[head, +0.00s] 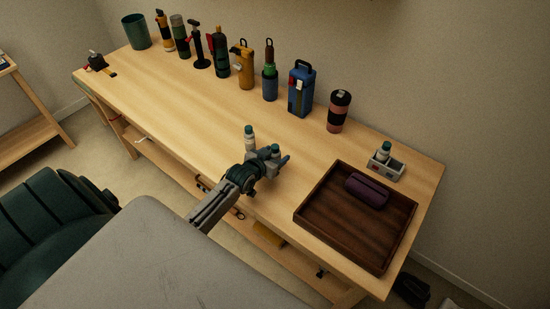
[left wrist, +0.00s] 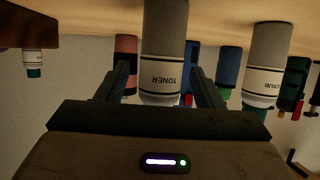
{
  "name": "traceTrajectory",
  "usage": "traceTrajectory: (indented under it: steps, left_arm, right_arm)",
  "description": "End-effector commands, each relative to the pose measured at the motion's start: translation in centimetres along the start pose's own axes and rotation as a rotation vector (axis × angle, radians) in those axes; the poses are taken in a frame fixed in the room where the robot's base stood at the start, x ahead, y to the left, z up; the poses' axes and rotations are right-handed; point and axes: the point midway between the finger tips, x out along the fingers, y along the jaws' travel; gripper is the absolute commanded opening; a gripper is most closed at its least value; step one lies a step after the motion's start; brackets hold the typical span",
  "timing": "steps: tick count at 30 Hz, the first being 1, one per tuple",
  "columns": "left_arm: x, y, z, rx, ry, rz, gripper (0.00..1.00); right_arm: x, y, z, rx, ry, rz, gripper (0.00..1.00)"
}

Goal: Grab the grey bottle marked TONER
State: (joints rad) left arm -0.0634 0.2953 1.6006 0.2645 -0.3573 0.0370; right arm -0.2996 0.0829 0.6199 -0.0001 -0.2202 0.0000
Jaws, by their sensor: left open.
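The grey TONER bottle (left wrist: 165,45) has a white label with its name and shows upside down in the left wrist view. In the head view the TONER bottle (head: 275,151) shows only its teal cap area above my gripper. My left gripper (head: 269,160) is open, with one finger on each side of the bottle in the wrist view (left wrist: 162,82). I cannot tell whether the fingers touch it. A similar grey bottle marked SCRUB (left wrist: 267,50) stands beside it, outside the fingers; it also shows in the head view (head: 249,136). My right gripper is not in view.
A dark wooden tray (head: 327,234) with a purple case (head: 367,189) lies at the right. The table's left middle is clear.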

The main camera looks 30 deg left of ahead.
Motion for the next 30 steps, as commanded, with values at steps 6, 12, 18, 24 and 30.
traceTrajectory:
  steps: [6, 12, 18, 24, 30]
  left_arm:
    - [0.0, 0.0, 0.0, 0.000, 0.000, 0.000, 0.34]
    - [0.0, 0.0, 0.0, 0.001, 0.000, 0.000, 0.11]
    - [-0.1, 0.0, -0.1, 0.001, 0.000, 0.000, 0.11]
    - [-0.4, 0.0, -1.0, 0.003, 0.002, 0.000, 0.11]
    - [-1.4, 0.0, -3.4, 0.005, 0.004, 0.000, 0.11]
  right_arm:
    - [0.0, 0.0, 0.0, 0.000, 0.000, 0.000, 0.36]
    - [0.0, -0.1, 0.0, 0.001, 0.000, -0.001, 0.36]
    - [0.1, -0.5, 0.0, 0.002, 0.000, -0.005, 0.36]
    - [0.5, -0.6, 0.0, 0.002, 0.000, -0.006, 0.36]
    - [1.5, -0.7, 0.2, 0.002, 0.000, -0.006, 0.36]
